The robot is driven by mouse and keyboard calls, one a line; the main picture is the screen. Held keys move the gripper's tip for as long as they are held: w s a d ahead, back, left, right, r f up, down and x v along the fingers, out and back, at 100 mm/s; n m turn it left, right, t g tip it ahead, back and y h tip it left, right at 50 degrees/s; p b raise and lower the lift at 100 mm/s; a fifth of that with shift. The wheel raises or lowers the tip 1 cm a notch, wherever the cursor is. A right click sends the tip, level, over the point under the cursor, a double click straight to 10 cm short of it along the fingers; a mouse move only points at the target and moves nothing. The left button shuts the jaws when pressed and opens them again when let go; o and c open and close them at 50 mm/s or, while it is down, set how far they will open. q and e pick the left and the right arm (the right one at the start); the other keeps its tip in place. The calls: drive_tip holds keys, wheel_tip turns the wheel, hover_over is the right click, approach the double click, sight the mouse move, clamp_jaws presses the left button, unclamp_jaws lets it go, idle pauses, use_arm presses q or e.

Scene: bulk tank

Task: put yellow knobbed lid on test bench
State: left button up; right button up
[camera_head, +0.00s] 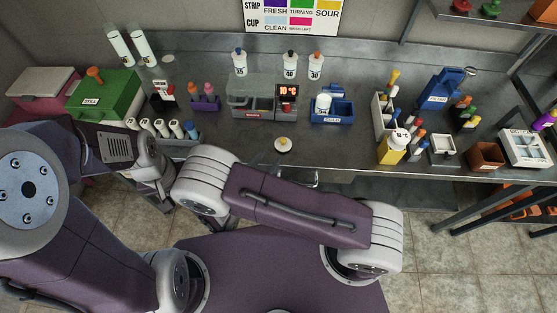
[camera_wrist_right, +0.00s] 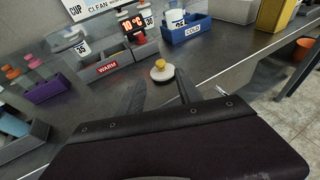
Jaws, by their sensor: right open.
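The yellow knobbed lid (camera_head: 283,144), a small pale disc with a yellow knob, lies near the front edge of the dark grey bench top (camera_head: 240,138). It also shows in the right wrist view (camera_wrist_right: 161,71), just beyond my right fingertips (camera_wrist_right: 160,86). My right gripper (camera_head: 303,178) is open and empty, its fingers apart on the lid's near side. In the head view it is largely hidden behind my forearm. My left arm's wrist is at the left by the bench's front edge; its fingers do not show clearly.
The grey WARM box (camera_head: 252,106) and blue COLD box (camera_head: 331,112) stand behind the lid. A green crate (camera_head: 103,97) and purple rack (camera_head: 205,103) are further left. Racks and a yellow container (camera_head: 392,148) stand right. Bare bench surrounds the lid.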

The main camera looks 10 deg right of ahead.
drive_tip(key=s+d+r+m+g, duration=0.3)
drive_tip(key=s+d+m+g, duration=0.5)
drive_tip(key=d+m+g, duration=0.4)
drive_tip(key=r+m+y, duration=0.1)
drive_tip(key=m+y, duration=0.2)
drive_tip(key=m, duration=0.2)
drive_tip(key=r+m+t+y, duration=0.1)
drive_tip(key=r+m+y, duration=0.1)
drive_tip(key=m, duration=0.4)
drive_tip(key=s+r+m+y, duration=0.1)
drive_tip(key=r+m+y, duration=0.1)
drive_tip(key=m+y, duration=0.2)
drive_tip(key=shift+d+r+m+t, duration=0.1)
drive_tip(key=shift+d+m+t, duration=0.15)
drive_tip(key=shift+m, duration=0.65)
